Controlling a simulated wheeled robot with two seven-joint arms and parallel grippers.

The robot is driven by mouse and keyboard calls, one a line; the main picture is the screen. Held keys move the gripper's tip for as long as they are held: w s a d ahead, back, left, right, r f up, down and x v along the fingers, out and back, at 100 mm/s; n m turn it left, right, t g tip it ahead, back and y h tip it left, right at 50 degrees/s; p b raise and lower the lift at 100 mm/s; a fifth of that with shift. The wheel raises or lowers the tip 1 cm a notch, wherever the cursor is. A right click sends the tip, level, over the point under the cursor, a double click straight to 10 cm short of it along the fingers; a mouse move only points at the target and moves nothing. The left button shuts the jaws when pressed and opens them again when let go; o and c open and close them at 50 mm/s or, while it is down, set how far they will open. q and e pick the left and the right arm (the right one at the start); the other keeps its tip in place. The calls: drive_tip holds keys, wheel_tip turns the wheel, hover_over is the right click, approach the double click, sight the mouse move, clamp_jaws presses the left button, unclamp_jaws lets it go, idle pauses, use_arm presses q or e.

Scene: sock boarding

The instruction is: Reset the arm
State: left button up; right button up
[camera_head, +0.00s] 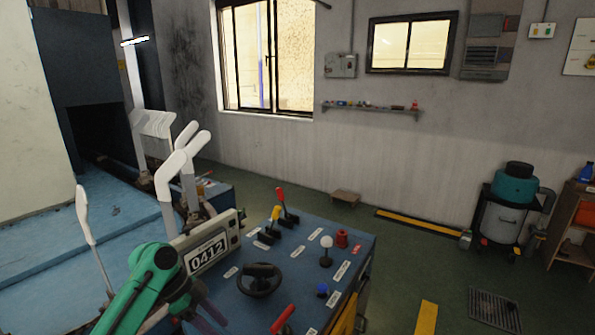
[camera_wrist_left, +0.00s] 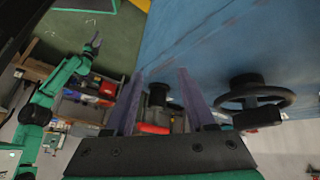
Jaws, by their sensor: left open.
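My left arm comes in from the lower left of the head view, green and dark. Its gripper (camera_head: 204,308) is low over the near left side of the blue control table (camera_head: 345,240), partly hidden by the arm. In the left wrist view the two fingers of the left gripper (camera_wrist_left: 160,75) stand apart. Part of the table with a red-handled lever (camera_wrist_left: 153,128) shows behind the gap, and I see nothing held. My right arm, also green, shows at the left of the wrist view, with its gripper (camera_wrist_left: 94,44) small and its jaw opening unclear.
The table carries a black wheel (camera_head: 259,280), a yellow lever (camera_head: 275,214), a red lever (camera_head: 283,197), a white knob (camera_head: 326,243) and a 0412 panel (camera_head: 208,250). White sock forms (camera_head: 172,165) stand at the left. The floor right of the table is mostly clear.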

use_arm(q)
drive_tip(key=s+d+f+n+t+y, duration=0.25)
drive_tip(key=s+f+n, duration=0.25)
drive_tip(key=s+f, duration=0.5)
drive_tip(key=s+a+n+t+y, duration=0.2)
drive_tip(key=s+a+n+y, duration=0.2)
drive_tip(key=s+a+n, duration=0.5)
drive_tip(key=s+d+f+g, duration=0.1)
drive_tip(key=s+f, duration=0.1)
drive_tip(key=f, duration=0.9)
drive_tip(key=s+f+g, duration=0.1)
drive_tip(key=s+f, duration=0.1)
drive_tip(key=f, duration=1)
drive_tip(key=s+a+f, duration=0.2)
drive_tip(key=s+f, duration=1.2)
drive_tip(key=s, duration=0.2)
drive_tip(key=shift+s+a+f+m+g, duration=0.15)
drive_tip(key=shift+s+a+m+g, duration=0.15)
drive_tip(key=shift+s+g, duration=0.15)
use_arm(e)
drive_tip(key=shift+s+d+r, duration=0.1)
drive_tip(key=shift+s+r, duration=0.1)
drive_tip(key=shift+s, duration=0.5)
